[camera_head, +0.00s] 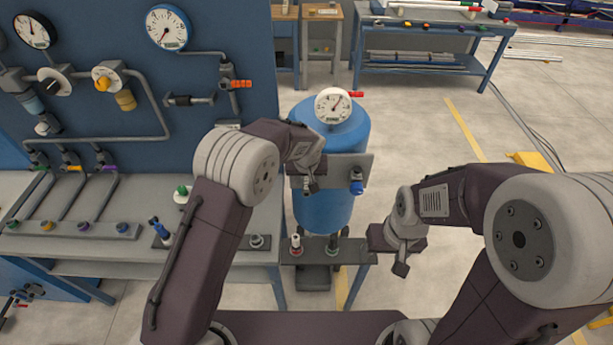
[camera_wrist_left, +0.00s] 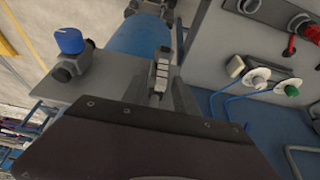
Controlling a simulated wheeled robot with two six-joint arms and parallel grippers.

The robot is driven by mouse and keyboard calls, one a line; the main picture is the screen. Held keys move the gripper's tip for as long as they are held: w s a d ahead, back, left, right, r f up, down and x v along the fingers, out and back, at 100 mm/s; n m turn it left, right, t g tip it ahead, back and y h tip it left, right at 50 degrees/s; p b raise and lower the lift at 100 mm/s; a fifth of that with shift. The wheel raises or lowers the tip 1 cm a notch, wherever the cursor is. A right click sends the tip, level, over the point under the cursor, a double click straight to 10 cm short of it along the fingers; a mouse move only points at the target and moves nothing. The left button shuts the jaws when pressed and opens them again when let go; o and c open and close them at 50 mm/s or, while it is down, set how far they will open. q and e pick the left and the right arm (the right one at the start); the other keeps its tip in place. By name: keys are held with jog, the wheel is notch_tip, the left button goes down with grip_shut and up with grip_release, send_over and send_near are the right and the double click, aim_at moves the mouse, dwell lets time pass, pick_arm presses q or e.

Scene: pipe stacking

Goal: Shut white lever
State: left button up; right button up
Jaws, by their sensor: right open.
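No white lever shows clearly. A grey plate (camera_head: 334,168) on the front of the blue tank (camera_head: 325,212) carries a blue valve knob (camera_head: 356,186) at its right. My left gripper (camera_head: 311,184) is in front of the plate's left part and hides what is there. In the left wrist view, the blue knob (camera_wrist_left: 69,41) is at upper left on the plate (camera_wrist_left: 110,75). A pale ribbed piece (camera_wrist_left: 161,72) stands just beyond my gripper body; I cannot tell if it is a finger or a lever. My right gripper (camera_head: 401,268) is open and empty, right of the tank.
A gauge (camera_head: 333,105) with a red handle (camera_head: 355,94) tops the tank. A low shelf (camera_head: 318,252) below holds a red-and-white fitting (camera_head: 296,243) and a green one (camera_head: 333,241). A workbench (camera_head: 140,255) and blue pipe panel (camera_head: 110,60) stand at left.

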pick_arm(q)
grip_shut()
jog(key=shift+r, duration=0.1)
dwell(1.2)
